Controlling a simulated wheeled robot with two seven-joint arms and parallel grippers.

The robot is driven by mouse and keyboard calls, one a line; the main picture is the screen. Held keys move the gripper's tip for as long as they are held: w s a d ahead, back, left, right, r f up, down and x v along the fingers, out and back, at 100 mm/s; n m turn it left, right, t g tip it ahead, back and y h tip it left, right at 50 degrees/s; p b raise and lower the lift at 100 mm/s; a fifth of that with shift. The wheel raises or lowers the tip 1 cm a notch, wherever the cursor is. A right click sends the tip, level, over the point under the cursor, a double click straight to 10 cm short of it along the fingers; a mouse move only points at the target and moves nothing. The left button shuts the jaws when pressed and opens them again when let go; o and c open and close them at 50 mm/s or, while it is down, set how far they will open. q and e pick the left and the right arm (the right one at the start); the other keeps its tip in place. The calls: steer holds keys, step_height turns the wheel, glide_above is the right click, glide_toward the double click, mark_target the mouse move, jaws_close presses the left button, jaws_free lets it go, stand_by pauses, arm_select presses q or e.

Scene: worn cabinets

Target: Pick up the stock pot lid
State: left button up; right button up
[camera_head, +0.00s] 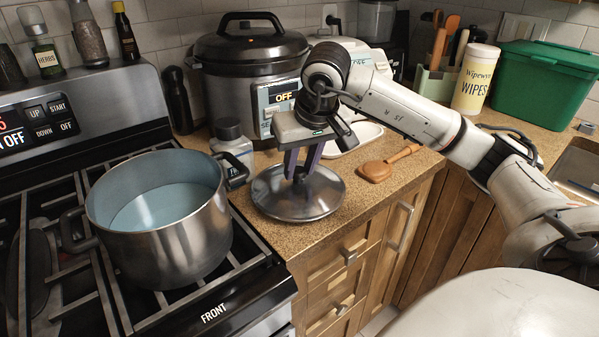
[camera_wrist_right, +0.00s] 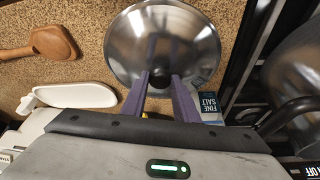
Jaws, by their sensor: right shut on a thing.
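The stock pot lid (camera_head: 298,194) is a round, shiny metal lid with a dark knob, on the speckled counter just right of the stove. In the right wrist view the lid (camera_wrist_right: 162,38) fills the upper middle. My right gripper (camera_head: 300,176) comes down from above, its purple fingers at the knob. In the right wrist view the right gripper (camera_wrist_right: 161,78) is shut on the dark knob between its fingertips. I cannot tell whether the lid touches the counter. The open stock pot (camera_head: 165,220) stands on the stove, left of the lid. My left gripper is not in view.
A wooden spoon (camera_head: 385,164) and a white spoon rest (camera_head: 345,138) lie right of the lid. A salt container (camera_head: 232,147) stands behind it, close by. A multicooker (camera_head: 250,65), a wipes tub (camera_head: 475,78) and a green bin (camera_head: 543,83) stand farther back.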

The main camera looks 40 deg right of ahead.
step_height(320, 180, up, 10)
steer(key=p, duration=0.1)
step_height(320, 180, up, 7)
steer(key=p, duration=0.3)
glide_above(299, 172)
steer(key=shift+d+r, duration=0.1)
steer(key=shift+r, duration=0.3)
step_height(299, 172, up, 3)
steer(key=shift+s+f+p, duration=0.1)
steer(key=shift+f+p, duration=0.05)
steer(key=shift+p, duration=0.55)
